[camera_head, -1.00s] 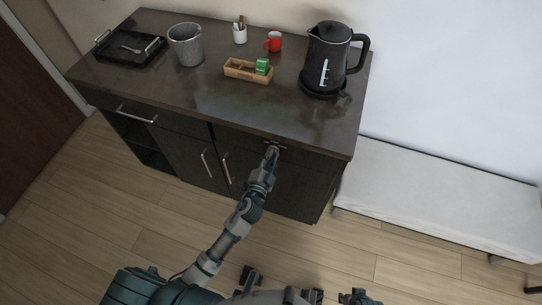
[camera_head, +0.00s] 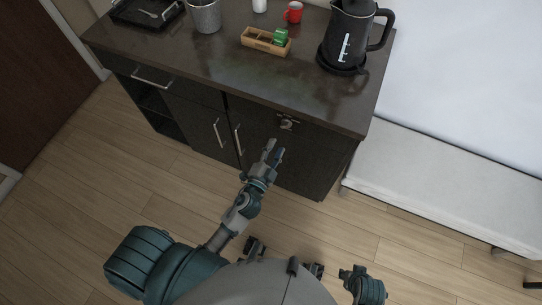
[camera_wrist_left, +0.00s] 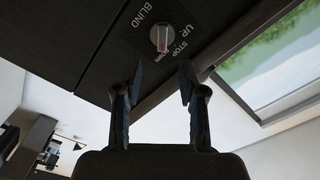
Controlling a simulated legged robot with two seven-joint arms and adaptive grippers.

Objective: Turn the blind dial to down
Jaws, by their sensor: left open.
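The blind dial (camera_head: 286,123) is on the dark cabinet front, just below the countertop edge. In the left wrist view its round silver knob (camera_wrist_left: 160,38) sits on a dark plate marked BLIND, UP, STOP and DOWN. A reddish pointer line runs roughly upright in that picture, its lower end close to the DOWN lettering. My left gripper (camera_head: 272,148) is below the dial in the head view, apart from it. Its two fingers (camera_wrist_left: 161,80) are open and empty, with the knob beyond the gap. My right gripper is not clearly shown.
The countertop (camera_head: 215,75) holds a black kettle (camera_head: 346,35), a wooden box (camera_head: 262,42), a red mug (camera_head: 293,12), a grey bin (camera_head: 204,15) and a black tray (camera_head: 135,14). Cabinet handles (camera_head: 238,141) stick out left of my gripper. A pale bench (camera_head: 440,190) stands right.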

